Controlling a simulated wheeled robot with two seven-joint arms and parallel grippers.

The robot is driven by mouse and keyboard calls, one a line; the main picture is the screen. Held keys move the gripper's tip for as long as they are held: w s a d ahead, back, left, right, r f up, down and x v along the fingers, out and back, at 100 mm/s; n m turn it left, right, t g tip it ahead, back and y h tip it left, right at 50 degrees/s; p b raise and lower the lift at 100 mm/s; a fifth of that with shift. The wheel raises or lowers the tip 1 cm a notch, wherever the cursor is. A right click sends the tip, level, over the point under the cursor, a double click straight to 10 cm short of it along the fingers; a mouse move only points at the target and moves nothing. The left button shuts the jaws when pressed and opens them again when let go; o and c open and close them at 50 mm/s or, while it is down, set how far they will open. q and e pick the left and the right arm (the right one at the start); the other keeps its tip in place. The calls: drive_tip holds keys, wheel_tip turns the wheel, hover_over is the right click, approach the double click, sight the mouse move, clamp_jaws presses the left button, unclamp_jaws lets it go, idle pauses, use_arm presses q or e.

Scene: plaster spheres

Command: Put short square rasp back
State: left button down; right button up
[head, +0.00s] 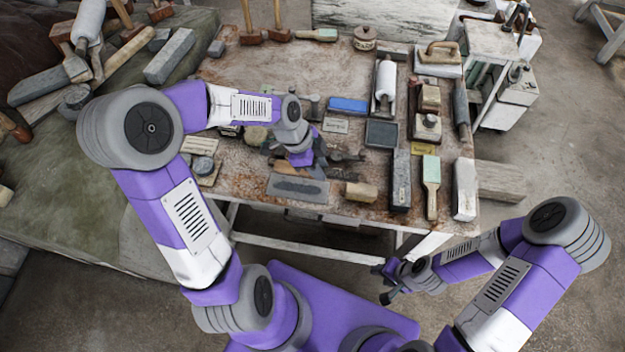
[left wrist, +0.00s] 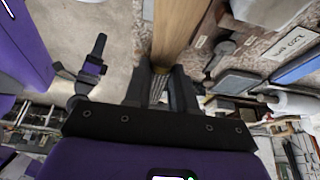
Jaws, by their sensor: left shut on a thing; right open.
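My left gripper (head: 316,167) is low over the front middle of the workbench (head: 262,75). In the left wrist view its fingers (left wrist: 160,88) are shut on a narrow grey ridged piece (left wrist: 157,89), which looks like the short square rasp. A pale wooden bar (left wrist: 181,32) runs up from between the fingers; I cannot tell for sure that it is the rasp's handle. The arm hides most of the held thing in the head view. My right gripper (head: 383,284) is open and empty, in front of the bench.
A dark slab (head: 298,188) and a wooden block (head: 361,192) lie at the front edge. A blue box (head: 347,105), a dark tray (head: 381,133) and a green-topped brush (head: 431,172) lie to the right. The bench's back left is fairly clear.

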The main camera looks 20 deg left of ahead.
use_arm(q)
wheel_tip(320, 180, down, 6)
drive_tip(key=shift+r+b, duration=0.15)
drive_tip(key=shift+b, duration=0.35)
drive_tip(key=c, duration=0.9)
unclamp_jaws()
drive_tip(key=shift+r, duration=0.15)
drive_tip(key=p+v, duration=0.2)
drive_tip(key=v, duration=0.9)
drive_tip(key=shift+s+a+r+p, duration=0.1)
drive_tip(key=shift+a+r+p, duration=0.1)
drive_tip(key=shift+r+p, duration=0.15)
